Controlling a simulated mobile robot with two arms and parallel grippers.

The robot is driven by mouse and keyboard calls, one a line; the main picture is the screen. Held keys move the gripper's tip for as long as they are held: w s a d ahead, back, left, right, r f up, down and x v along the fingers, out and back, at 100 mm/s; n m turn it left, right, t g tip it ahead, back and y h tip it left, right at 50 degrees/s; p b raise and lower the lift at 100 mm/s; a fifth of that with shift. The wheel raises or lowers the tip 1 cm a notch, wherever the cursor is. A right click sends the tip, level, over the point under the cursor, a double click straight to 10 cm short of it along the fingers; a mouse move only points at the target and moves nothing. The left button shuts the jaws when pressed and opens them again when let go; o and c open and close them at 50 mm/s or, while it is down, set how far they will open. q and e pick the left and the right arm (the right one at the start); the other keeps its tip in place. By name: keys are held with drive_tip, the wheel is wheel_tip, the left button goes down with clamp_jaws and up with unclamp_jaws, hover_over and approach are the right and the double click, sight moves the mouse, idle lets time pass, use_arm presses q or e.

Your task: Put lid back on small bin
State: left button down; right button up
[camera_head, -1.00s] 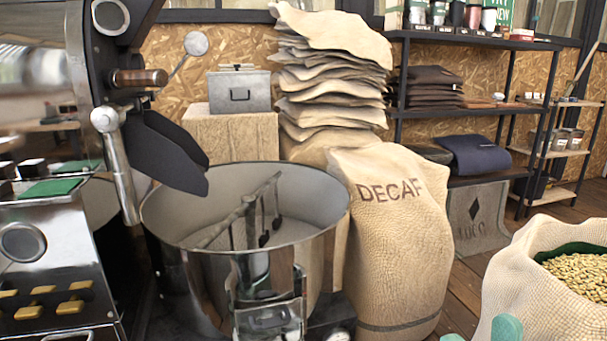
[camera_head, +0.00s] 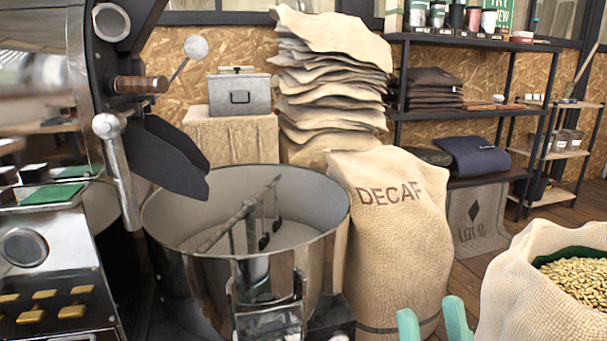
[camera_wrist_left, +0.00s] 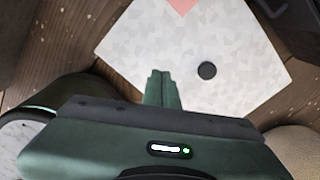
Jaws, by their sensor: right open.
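A grey metal bin (camera_head: 226,96) with a front handle stands on a burlap-covered block at the back left in the head view. A flat top with a small bar handle shows on it. In the left wrist view a pale speckled square panel (camera_wrist_left: 235,45) with a round black knob (camera_wrist_left: 207,70) lies below; I cannot tell whether it is the lid. My left gripper (camera_wrist_left: 161,78) shows there with its fingers together, overlapping the panel's near edge in the picture; nothing shows between them. My right gripper (camera_head: 432,318) is open and empty at the bottom of the head view, in front of the DECAF sack.
A large round cooling drum (camera_head: 300,180) and the roaster (camera_head: 60,270) fill the left. The DECAF sack (camera_head: 385,240) stands beside the drum. An open sack of beans (camera_head: 520,300) is at the lower right. Black shelves (camera_head: 470,115) stand behind. Wooden floor shows between the sacks.

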use_arm(q)
drive_tip(key=shift+r+p, duration=0.4)
drive_tip(key=shift+p, duration=0.05)
drive_tip(key=shift+r, duration=0.15)
use_arm(e)
drive_tip(key=w+f+g+h, duration=0.1)
drive_tip(key=w+f+g, duration=0.2)
drive_tip(key=w+f, duration=0.1)
drive_tip(key=shift+w+a, duration=0.35)
